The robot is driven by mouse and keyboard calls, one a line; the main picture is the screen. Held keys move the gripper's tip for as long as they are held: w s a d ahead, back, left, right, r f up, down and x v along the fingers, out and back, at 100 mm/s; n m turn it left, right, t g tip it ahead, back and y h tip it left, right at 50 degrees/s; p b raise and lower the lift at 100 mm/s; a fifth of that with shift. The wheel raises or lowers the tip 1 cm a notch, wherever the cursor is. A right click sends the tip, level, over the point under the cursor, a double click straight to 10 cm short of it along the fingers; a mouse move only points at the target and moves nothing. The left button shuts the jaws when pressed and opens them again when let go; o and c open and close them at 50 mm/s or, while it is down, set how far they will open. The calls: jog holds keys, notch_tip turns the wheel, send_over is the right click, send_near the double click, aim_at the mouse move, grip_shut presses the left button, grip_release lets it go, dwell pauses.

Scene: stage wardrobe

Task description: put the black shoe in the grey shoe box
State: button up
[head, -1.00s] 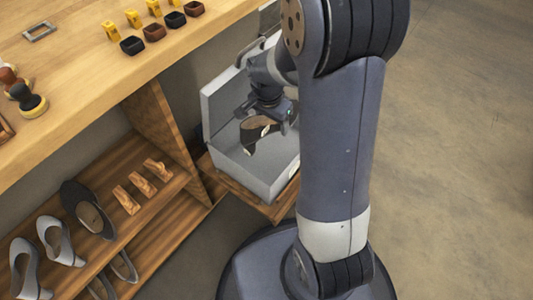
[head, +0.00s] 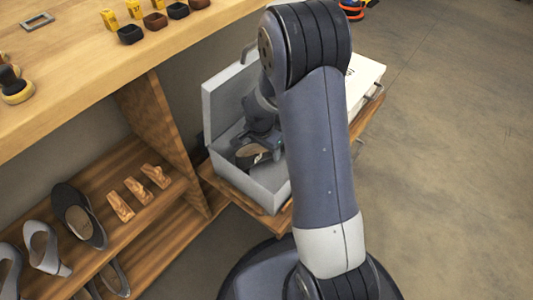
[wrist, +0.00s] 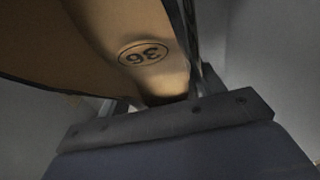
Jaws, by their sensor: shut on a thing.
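The grey shoe box (head: 256,193) stands open on a low wooden shelf, its lid raised at the back. My gripper (head: 258,147) reaches down into the box and is shut on a black shoe (head: 243,156). The shoe sits inside the box walls. Whether it touches the box floor I cannot tell. In the wrist view the tan inside of the shoe (wrist: 115,35), marked 36 in a circle, fills the upper left, close to my gripper (wrist: 160,100). My arm hides the right part of the box.
A white box (head: 363,82) stands behind my arm on the same shelf. Another dark shoe (head: 72,208), grey heels (head: 42,248) and wooden blocks (head: 137,189) are on the lower left rack. The bench top (head: 70,85) holds small boxes and stamps. Open floor lies right.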

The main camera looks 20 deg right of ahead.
jog(key=shift+s+d+f, duration=0.1)
jog(key=shift+f, duration=0.45)
jog(key=shift+f+b, duration=0.25)
jog(key=shift+b, duration=0.05)
jog(key=o, duration=1.2)
jog(key=shift+r, duration=0.1)
jog(key=shift+o, duration=0.2)
jog(key=r+p, duration=0.1)
jog(key=r, duration=0.1)
jog(key=r+p, duration=0.1)
jog(key=r, duration=0.2)
jog(key=a+r+p, duration=0.1)
jog(key=r, duration=0.1)
jog(key=shift+s+r+p, duration=0.3)
jog(key=shift+s+r, duration=0.05)
